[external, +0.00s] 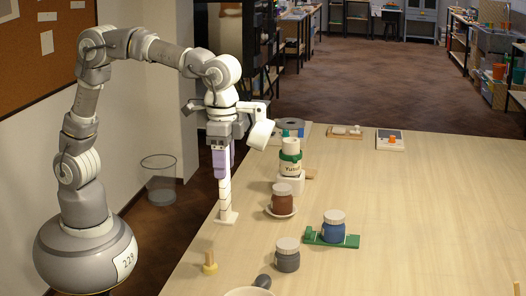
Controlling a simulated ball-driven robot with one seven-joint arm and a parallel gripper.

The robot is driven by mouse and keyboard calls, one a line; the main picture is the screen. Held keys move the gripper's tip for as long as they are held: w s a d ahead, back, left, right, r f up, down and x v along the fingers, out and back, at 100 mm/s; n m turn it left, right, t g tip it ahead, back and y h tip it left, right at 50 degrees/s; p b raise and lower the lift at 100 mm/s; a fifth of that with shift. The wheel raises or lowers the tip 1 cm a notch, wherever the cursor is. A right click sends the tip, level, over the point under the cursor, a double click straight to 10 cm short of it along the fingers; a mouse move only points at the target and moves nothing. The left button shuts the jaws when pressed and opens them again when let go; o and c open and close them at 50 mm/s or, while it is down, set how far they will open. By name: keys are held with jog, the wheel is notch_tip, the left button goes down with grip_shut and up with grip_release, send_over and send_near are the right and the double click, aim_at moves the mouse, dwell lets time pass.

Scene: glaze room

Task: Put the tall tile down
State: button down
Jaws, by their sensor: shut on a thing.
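My gripper (222,160) points down over the left part of the table and is shut on a tall white tile (225,195). The tile hangs upright below the gripper, with thin dark lines across it and a wider flat foot (228,218) at its lower end. A purple part (220,163) shows at the jaws. Whether the foot touches the wooden table (420,220) or is slightly above it cannot be told from this view. The tile's upper end is hidden by the jaws.
Right of the tile stand a brown jar on a saucer (282,196), a green-banded white container (290,157), a blue jar (334,224) on a green stand and a grey jar (287,254). A small wooden peg (210,263) is nearer.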

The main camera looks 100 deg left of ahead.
jog(key=s+a+f+m+p, duration=0.1)
jog(key=s+a+f+p, duration=0.2)
jog(key=s+a+p, duration=0.3)
jog(key=s+a+f+m+p, duration=0.1)
jog(key=s+a+f+p, duration=0.3)
jog(key=s, duration=1)
jog(key=a+p, duration=0.2)
jog(key=a, duration=0.2)
jog(key=shift+s+a, duration=0.25)
jog(key=shift+a, duration=0.05)
jog(key=shift+w, duration=0.15)
jog(key=w+a+f, duration=0.2)
jog(key=w, duration=0.5)
jog(key=w+a+f+b, duration=0.1)
jog(key=w+a+f, duration=0.1)
jog(key=w, duration=0.6)
jog(key=shift+w+f+b, duration=0.15)
jog(key=shift+f+b, duration=0.15)
jog(key=shift+f, duration=0.05)
